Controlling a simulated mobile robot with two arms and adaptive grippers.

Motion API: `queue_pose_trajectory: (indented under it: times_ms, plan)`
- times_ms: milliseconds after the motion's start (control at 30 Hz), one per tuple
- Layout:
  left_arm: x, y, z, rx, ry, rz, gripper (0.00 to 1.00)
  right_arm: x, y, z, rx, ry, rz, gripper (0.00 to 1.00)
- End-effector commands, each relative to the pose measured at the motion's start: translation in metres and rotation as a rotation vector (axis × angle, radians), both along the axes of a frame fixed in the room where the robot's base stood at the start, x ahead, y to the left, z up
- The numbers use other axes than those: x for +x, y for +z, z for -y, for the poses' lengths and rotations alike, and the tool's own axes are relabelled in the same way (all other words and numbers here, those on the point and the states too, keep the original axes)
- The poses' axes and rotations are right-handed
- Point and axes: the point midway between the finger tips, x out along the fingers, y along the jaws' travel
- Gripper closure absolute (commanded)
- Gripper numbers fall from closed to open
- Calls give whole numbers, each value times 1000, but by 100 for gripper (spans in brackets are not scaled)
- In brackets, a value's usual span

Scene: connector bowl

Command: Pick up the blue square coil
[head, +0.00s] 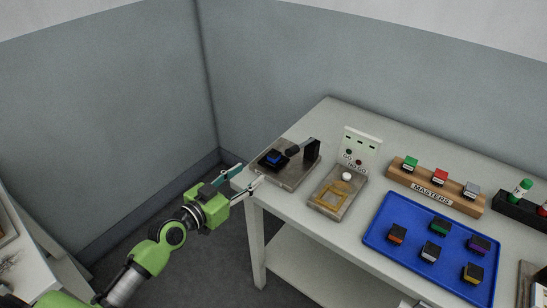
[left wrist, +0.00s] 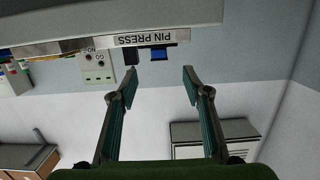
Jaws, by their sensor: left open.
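The blue square coil (head: 275,156) sits on the black seat of the pin press (head: 299,175), a grey plate with a black post near the table's left corner. In the left wrist view, a blue block (left wrist: 158,54) shows beyond the fingertips, beside the upside-down PIN PRESS label (left wrist: 150,38). My left gripper (head: 248,176) is open and empty, just left of the press at the table's corner, apart from the coil. Its two spread fingers also show in the left wrist view (left wrist: 160,76). My right gripper is not in view.
A go/no-go gauge panel (head: 362,146) and a fixture plate (head: 352,195) stand right of the press. Farther right are a wooden MASTERS rack (head: 459,199) and a blue tray (head: 382,237) holding several coloured blocks. Floor is open left of the table.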

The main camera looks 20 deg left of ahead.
Motion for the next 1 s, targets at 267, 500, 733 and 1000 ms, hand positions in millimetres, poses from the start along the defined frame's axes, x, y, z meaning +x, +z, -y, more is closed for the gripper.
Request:
queue_pose_trajectory:
  times_ms: [267,500,733,1000]
  plan:
    - [48,-4,19,-4,-2,1,56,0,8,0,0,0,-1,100]
    - [70,-10,27,-1,-2,-1,56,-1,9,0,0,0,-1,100]
    - [89,-8,34,-4,-2,-1,56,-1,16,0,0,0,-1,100]
    - [117,-14,45,-1,-3,-2,56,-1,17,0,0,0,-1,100]
